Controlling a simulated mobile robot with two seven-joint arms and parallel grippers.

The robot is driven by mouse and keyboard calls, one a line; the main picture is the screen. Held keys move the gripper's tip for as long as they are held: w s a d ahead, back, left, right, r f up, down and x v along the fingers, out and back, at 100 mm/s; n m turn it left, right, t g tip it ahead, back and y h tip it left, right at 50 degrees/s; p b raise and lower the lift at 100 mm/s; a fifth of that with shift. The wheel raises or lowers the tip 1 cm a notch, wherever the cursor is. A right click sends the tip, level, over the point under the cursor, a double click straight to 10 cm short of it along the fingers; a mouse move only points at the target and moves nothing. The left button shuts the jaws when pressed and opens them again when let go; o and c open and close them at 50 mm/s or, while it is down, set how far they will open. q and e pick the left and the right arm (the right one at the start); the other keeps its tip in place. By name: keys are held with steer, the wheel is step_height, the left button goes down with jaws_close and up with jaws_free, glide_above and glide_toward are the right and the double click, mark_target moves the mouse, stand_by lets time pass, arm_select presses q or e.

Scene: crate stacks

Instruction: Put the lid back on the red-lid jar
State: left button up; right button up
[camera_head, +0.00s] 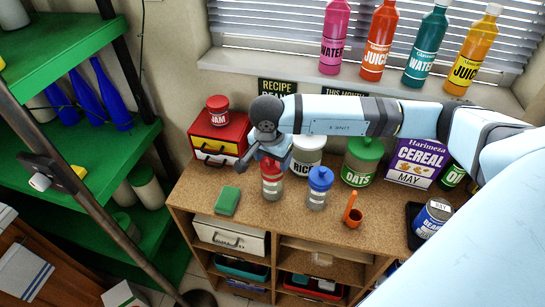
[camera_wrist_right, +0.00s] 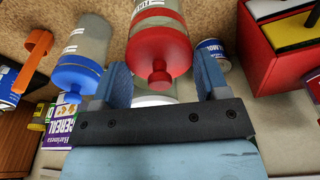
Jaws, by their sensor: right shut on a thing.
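The red-lid jar (camera_head: 272,189) stands upright on the wooden counter, a clear jar with a red band. Its red lid (camera_wrist_right: 159,42) shows in the right wrist view with a round knob, at the jar's mouth. My right gripper (camera_head: 270,154) is above the jar, pointing down, shut on the red lid, with its fingers (camera_wrist_right: 164,84) on either side. Whether the lid sits fully flush on the jar cannot be told, as the gripper partly covers it. My left gripper is not in view.
A blue-lid jar (camera_head: 319,188) stands close to the right. The rice jar (camera_head: 306,157) is just behind, the oats jar (camera_head: 362,164) farther right. A red drawer box (camera_head: 217,139) with a jam jar (camera_head: 218,110) is behind left; a green sponge (camera_head: 228,201) lies left. An orange scoop (camera_head: 354,216) is right.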

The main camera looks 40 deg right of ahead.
steer(key=shift+f+b, duration=0.2)
steer(key=shift+b, duration=0.6)
stand_by(0.7)
stand_by(0.3)
steer(key=o, duration=1)
steer(key=shift+r, duration=0.2)
steer(key=shift+r+p, duration=1.3)
steer(key=shift+r, duration=2.05)
jaws_close()
